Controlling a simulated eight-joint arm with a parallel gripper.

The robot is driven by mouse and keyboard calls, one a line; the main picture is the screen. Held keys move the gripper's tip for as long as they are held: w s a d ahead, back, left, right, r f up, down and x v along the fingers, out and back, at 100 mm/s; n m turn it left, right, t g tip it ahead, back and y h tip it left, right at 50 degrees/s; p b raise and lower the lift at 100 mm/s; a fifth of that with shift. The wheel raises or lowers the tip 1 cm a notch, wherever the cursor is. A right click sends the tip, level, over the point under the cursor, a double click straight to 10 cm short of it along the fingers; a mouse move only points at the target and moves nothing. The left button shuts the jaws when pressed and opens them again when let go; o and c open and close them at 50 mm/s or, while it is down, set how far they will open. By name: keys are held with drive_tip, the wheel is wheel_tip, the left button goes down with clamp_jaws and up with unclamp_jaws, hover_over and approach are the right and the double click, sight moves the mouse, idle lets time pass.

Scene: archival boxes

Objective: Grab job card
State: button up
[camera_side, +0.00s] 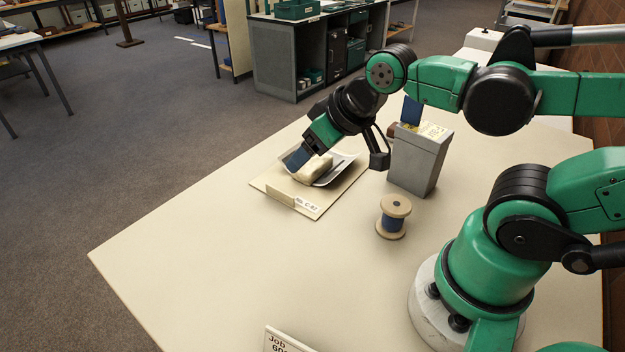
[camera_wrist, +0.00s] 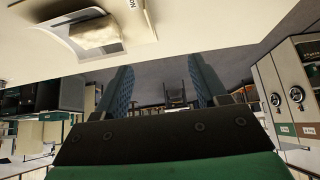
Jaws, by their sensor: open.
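The job card (camera_side: 286,341) is a pale card with the printed word "Job". It stands at the bottom edge of the side view, partly cut off by the frame. I do not see it in the wrist view. My gripper (camera_side: 300,158) is at the far part of the table, over a shallow white tray, well away from the card. Its blue-padded fingers are spread apart with nothing between them in the wrist view (camera_wrist: 162,82).
The white tray (camera_side: 341,166) holds a cream block (camera_side: 313,170) and sits on a board (camera_side: 270,183) with a number label. A grey box (camera_side: 418,160) and a blue-thread spool (camera_side: 393,216) stand to the right. The table's front left (camera_side: 200,260) is clear.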

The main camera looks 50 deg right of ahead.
drive_tip(key=n+g, duration=0.2)
drive_tip(key=g, duration=0.5)
hover_over(294, 341)
drive_tip(key=f, duration=0.3)
drive_tip(key=w+f, duration=0.1)
drive_tip(key=f, duration=0.1)
drive_tip(key=shift+d+f, duration=0.15)
drive_tip(key=shift+f, duration=0.2)
drive_tip(key=shift+s+f, duration=0.15)
drive_tip(key=shift+s, duration=0.25)
drive_tip(key=shift+s+a+f, duration=0.1)
drive_tip(key=shift+a+f, duration=0.1)
drive_tip(key=shift+f, duration=2.55)
clamp_jaws()
